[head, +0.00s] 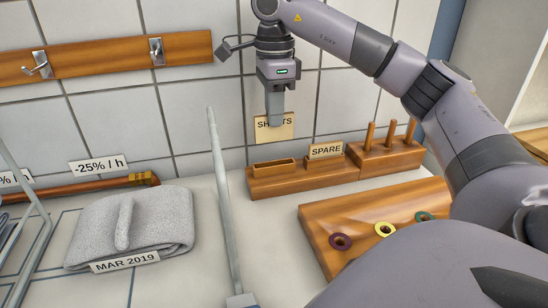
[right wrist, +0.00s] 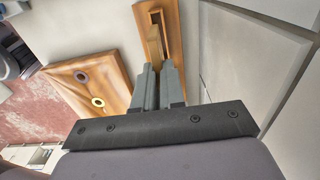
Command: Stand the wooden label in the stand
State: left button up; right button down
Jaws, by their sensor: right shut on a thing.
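My right gripper (head: 275,115) points down and is shut on a wooden label (head: 288,128). The label is a thin light plate with dark letters; the finger hides the middle ones, leaving "SH" and "TS". It hangs upright above the wooden stand (head: 285,187), apart from it, over the left part. The stand's left slot (head: 273,163) is empty; its right part holds a label reading "SPARE" (head: 326,150). In the right wrist view, the fingertips (right wrist: 160,72) hold the label (right wrist: 155,42) edge-on, with the slotted stand (right wrist: 175,35) beyond. My left gripper is out of view.
A block with upright pegs (head: 390,158) adjoins the stand on the right. A wooden board (head: 315,222) with coloured rings lies in front. A thin grey upright bar (head: 222,190) rises left of the stand. A folded grey towel (head: 155,230) lies farther left. The tiled wall is close behind.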

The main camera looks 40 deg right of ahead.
aim_at(274, 141)
notch_tip(274, 141, down, 4)
jog(key=shift+r, duration=0.1)
jog(key=shift+f, duration=2.2)
jog(key=shift+f, duration=0.2)
jog(key=c, duration=1.2)
grip_release()
jog(key=shift+r, duration=0.1)
jog(key=shift+r, duration=0.1)
notch_tip(274, 141, up, 12)
jog(key=shift+r+p, duration=0.1)
jog(key=shift+p, duration=0.65)
